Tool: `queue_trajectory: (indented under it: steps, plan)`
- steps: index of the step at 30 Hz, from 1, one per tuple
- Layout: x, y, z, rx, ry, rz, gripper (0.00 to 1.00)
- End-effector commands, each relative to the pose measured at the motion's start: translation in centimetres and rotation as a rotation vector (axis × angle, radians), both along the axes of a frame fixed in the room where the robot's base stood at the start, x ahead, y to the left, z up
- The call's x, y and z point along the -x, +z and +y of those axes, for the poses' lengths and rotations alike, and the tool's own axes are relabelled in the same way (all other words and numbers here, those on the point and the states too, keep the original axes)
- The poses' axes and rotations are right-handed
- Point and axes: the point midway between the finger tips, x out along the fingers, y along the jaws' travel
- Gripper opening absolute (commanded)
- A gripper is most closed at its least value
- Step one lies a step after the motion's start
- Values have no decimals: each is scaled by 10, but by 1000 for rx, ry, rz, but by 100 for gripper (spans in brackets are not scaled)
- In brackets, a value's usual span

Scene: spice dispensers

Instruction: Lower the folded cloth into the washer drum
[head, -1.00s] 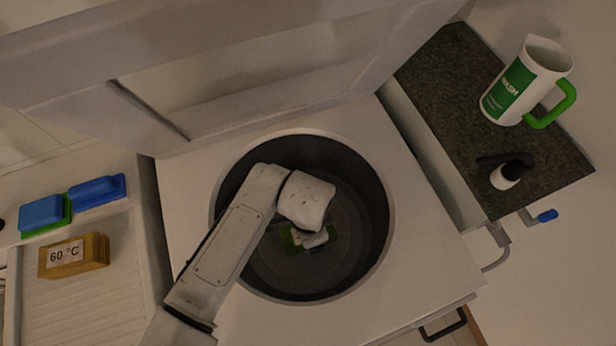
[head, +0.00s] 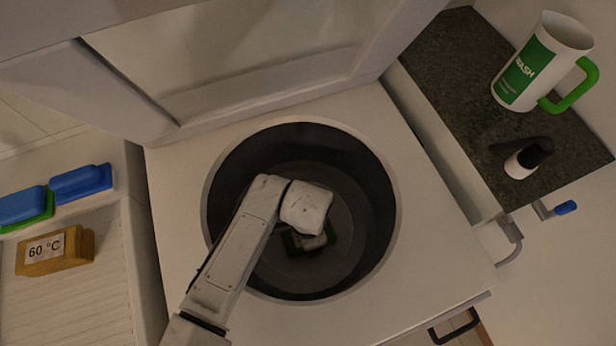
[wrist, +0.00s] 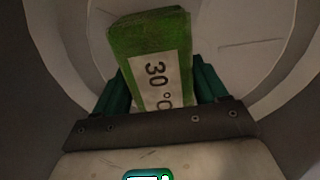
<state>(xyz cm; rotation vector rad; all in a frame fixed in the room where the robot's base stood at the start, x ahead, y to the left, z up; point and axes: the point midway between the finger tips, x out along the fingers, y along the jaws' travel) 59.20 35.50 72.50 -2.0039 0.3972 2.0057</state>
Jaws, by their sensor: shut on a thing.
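A green folded cloth (wrist: 150,42) with a white "30 °C" label is in the wrist view, between the two green fingers of my gripper (wrist: 163,88). My gripper is shut on it. In the head view the arm reaches over the rim into the round dark washer drum (head: 372,190). The cloth shows there as a small green and white patch below the white wrist, inside the drum opening and mostly hidden by the wrist. Pale curved drum walls surround the cloth in the wrist view. I cannot tell whether the cloth touches the drum floor.
The white washer top (head: 435,235) surrounds the opening, with the raised lid (head: 250,70) behind.

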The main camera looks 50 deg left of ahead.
Motion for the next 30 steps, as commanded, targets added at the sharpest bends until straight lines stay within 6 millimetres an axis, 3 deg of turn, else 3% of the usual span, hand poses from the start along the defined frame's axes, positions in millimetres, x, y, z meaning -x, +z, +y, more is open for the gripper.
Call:
queue_trajectory:
  steps: [6, 7, 15, 23, 30]
  plan:
    - [0, 0, 0, 0, 0, 0, 39]
    - [0, 0, 0, 0, 0, 0, 74]
    - [0, 0, 0, 0, 0, 0, 100]
    - [0, 2, 0, 0, 0, -1, 100]
    - [0, 33, 1, -2, 0, -3, 100]
